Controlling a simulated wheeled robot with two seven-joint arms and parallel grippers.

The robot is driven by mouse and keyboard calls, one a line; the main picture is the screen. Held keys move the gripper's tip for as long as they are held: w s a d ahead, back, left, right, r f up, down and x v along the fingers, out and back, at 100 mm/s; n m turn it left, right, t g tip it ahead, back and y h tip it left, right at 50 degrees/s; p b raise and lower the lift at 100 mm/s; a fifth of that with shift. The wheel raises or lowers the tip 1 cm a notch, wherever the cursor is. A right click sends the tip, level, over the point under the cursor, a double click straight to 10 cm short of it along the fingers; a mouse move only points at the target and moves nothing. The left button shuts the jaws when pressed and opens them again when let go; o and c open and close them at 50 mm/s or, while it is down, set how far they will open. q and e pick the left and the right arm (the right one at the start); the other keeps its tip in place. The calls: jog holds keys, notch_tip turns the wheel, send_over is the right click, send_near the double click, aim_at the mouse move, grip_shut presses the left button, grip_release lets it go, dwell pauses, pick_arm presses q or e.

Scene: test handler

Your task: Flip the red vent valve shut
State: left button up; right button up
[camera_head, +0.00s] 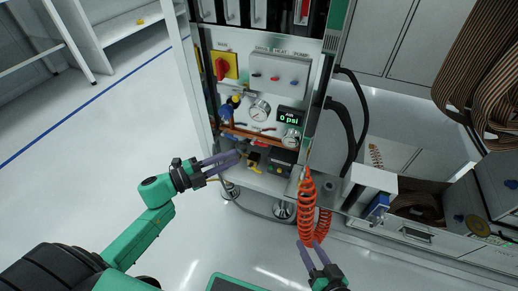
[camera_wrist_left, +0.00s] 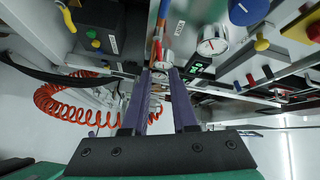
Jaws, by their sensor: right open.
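My left gripper (camera_head: 236,157) is in front of the lower panel, below and left of the lever. Its purple fingers stand apart with nothing clearly held, also in the left wrist view (camera_wrist_left: 160,74). My right gripper (camera_head: 308,244) is open and empty, low by the orange coiled hose.
The orange coiled hose (camera_head: 306,208) hangs right of the panel. A yellow plate with a red rotary switch (camera_head: 222,67) and a grey button box (camera_head: 278,72) sit above. Floor at left is clear.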

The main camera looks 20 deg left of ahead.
aim_at(264, 145)
pick_arm(q)
jog(key=b+x, duration=0.2)
jog(key=x, duration=0.9)
jog(key=shift+w+d+f+b, duration=0.1)
jog(key=shift+w+d+b, duration=0.1)
jog(key=shift+w+b, duration=0.15)
grip_shut()
jog(key=shift+p, duration=0.4)
jog(key=m+g+y+p, duration=0.1)
jog(key=p, duration=0.3)
jog(key=shift+d+m, duration=0.1)
jog(key=shift+m, duration=0.3)
jog(key=shift+f, duration=0.3)
jog(key=shift+f+y, duration=0.25)
jog(key=shift+y, duration=0.15)
pick_arm(e)
notch_tip(264, 145, up, 2)
jog(key=shift+d, duration=0.1)
